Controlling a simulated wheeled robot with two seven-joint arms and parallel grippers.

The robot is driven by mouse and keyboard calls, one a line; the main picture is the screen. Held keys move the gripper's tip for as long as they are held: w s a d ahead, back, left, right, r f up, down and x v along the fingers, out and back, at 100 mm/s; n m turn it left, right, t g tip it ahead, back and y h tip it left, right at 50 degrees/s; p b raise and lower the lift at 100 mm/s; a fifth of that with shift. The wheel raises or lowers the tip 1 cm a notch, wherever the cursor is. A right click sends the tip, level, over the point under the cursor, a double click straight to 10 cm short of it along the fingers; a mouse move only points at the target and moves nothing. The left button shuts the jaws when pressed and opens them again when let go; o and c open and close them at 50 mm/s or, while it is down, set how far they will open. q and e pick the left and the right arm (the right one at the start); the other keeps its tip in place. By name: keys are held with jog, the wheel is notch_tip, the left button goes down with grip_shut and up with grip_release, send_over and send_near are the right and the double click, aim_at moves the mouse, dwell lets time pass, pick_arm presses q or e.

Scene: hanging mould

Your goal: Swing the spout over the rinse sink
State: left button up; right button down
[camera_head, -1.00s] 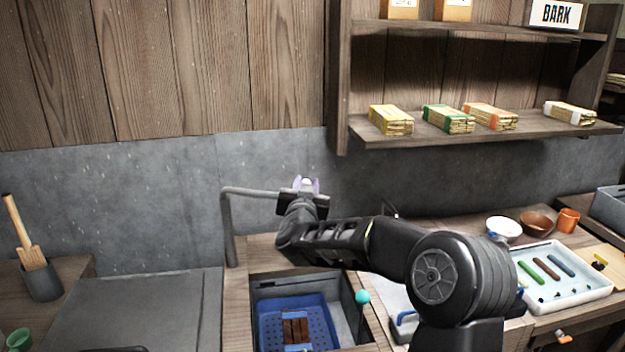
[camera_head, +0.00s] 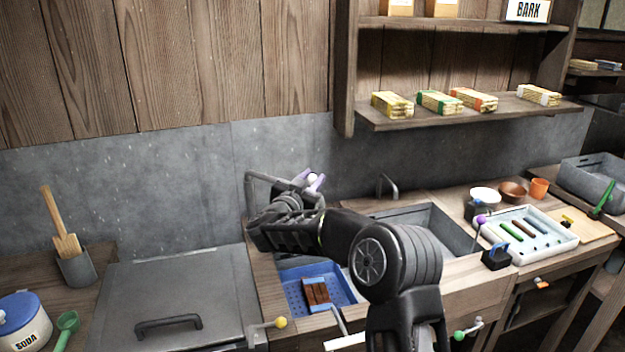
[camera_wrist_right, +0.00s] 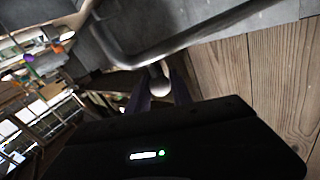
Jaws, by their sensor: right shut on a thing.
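The spout (camera_head: 249,194) is a grey bent pipe rising behind the left basin, its upper arm running right to my right gripper (camera_head: 312,181). In the right wrist view, the spout (camera_wrist_right: 195,40) crosses the top, with a white ball (camera_wrist_right: 160,86) at its end between the purple fingers. My right gripper is shut on this ball end. Two sinks show: the left basin (camera_head: 345,322), holding a blue perforated basket, and an empty grey sink (camera_head: 430,222) to its right. I cannot tell which is the rinse sink. My right arm hides part of both. My left gripper is not in view.
A shelf (camera_head: 470,114) with several bundles hangs above. Bowls, an orange cup (camera_head: 539,188) and a white tray (camera_head: 572,247) stand right. A lidded grey cover (camera_head: 170,290) lies left.

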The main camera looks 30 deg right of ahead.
jog(key=shift+r, duration=0.1)
jog(key=c, duration=1.1)
grip_release()
jog(key=shift+c, duration=0.2)
jog(key=shift+s+a, duration=0.35)
jog(key=shift+a, duration=0.2)
jog(key=b+v, duration=0.2)
jog(key=v, duration=0.4)
jog(key=shift+s+a, duration=0.2)
